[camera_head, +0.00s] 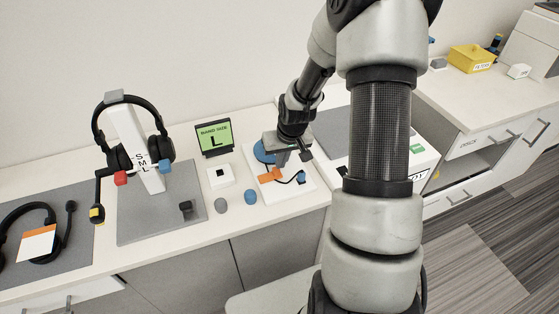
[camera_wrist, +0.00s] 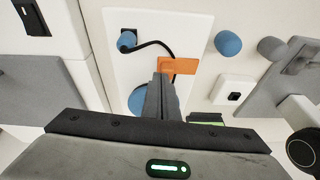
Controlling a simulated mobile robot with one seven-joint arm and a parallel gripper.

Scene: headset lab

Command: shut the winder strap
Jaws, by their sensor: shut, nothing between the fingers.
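The winder is a white board (camera_head: 308,189) on the counter with a blue disc (camera_head: 262,152), a black cable and an orange strap (camera_head: 271,175). In the wrist view the strap (camera_wrist: 180,66) lies across the board's right side, and the cable (camera_wrist: 158,44) runs from a blue plug (camera_wrist: 127,40) to it. My gripper (camera_head: 282,160) is over the board, fingers pointing down. In the wrist view its shut, empty fingers (camera_wrist: 162,80) are beside the strap's left end and cover part of the blue disc (camera_wrist: 138,98). I cannot tell whether they touch the strap.
Left of the board are a white block with a black top (camera_head: 220,176), grey and blue knobs (camera_head: 250,197), and a green "L" sign (camera_head: 214,138). A headphone stand (camera_head: 138,150) stands on a grey mat farther left. A grey-topped white unit (camera_head: 325,128) is close on the right.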

